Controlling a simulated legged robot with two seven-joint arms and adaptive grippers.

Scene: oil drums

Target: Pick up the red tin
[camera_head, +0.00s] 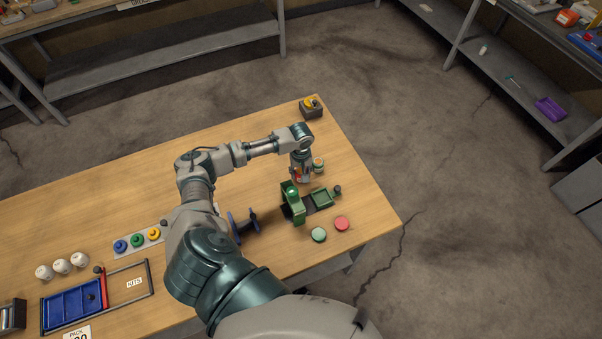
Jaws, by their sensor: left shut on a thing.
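My left gripper (300,175) points down over the right part of the wooden table and is shut on a small red thing, which I take for the red tin (297,179). Only a red patch of it shows between the fingers, so its shape is mostly hidden. I cannot tell whether it touches the table. A small greenish and yellowish tin (318,165) stands just right of the gripper. A round red piece (342,223) and a round pale green piece (319,234) lie on the table near its front edge. My right gripper is not in view.
A green device (293,203) with a green tray (321,198) stands just in front of the gripper. A dark blue spool-like object (243,226) is to its left. A box with a yellow top (311,107) stands at the far corner. Table between box and gripper is clear.

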